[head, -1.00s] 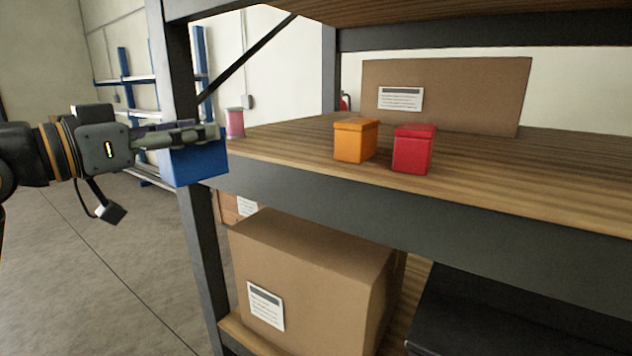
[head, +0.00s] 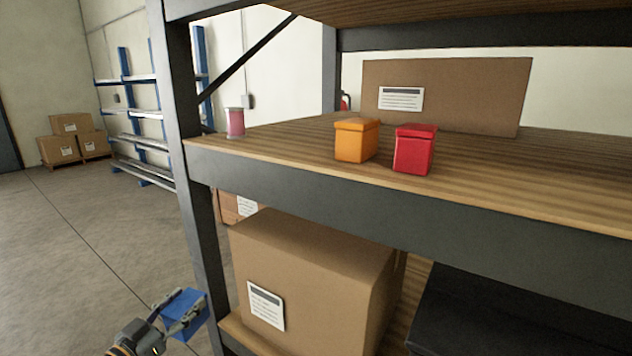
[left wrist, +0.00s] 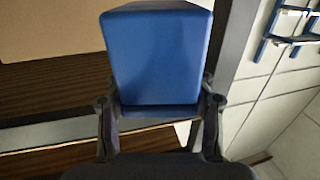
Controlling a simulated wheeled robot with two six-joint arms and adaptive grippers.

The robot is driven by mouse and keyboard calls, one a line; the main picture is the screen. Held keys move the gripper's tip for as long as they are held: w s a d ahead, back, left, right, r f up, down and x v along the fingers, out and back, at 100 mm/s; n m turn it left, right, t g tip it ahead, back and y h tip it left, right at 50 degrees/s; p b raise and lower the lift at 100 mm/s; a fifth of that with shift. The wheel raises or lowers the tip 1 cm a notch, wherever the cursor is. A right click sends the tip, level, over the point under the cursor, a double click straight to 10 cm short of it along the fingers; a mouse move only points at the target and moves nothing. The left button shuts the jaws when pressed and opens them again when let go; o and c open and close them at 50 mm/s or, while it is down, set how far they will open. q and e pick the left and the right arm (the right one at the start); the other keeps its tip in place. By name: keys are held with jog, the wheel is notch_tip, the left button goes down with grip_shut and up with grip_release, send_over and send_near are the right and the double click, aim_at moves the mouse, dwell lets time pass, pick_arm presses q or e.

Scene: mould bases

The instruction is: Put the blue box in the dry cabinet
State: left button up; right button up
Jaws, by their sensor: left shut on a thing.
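The blue box (head: 184,308) is in my left gripper (head: 181,312), low at the bottom left of the head view, beside the rack's front post. The left wrist view shows the blue box (left wrist: 157,55) close up, between the two fingers of the left gripper (left wrist: 158,112), which is shut on it. The box is clear of the shelf. No dry cabinet can be made out in these frames. My right gripper is not in view.
The rack's middle shelf (head: 290,150) holds an orange box (head: 356,140), a red box (head: 414,150), a pink spool (head: 235,122) and a cardboard box (head: 460,95). A large carton (head: 310,275) and a black case (head: 520,315) sit below. Floor (head: 90,240) at left is clear.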

pick_arm(q)
jog(key=s+d+f+m+g+h, duration=0.1)
jog(key=s+f+h, duration=0.15)
jog(key=f, duration=0.35)
jog(key=s+f+m+g+h, duration=0.1)
jog(key=s+f, duration=0.3)
jog(key=f, duration=0.3)
jog(key=s+d+f+n+t+y, duration=0.1)
jog(key=d+n+t+y, duration=0.2)
jog(key=d+n+y, duration=0.5)
notch_tip(320, 180, up, 11)
jog(key=d+m+y+p, duration=0.1)
jog(key=d+m+p, duration=0.1)
jog(key=p, duration=0.9)
jog(key=shift+y, duration=0.35)
jog(key=shift+s, duration=0.1)
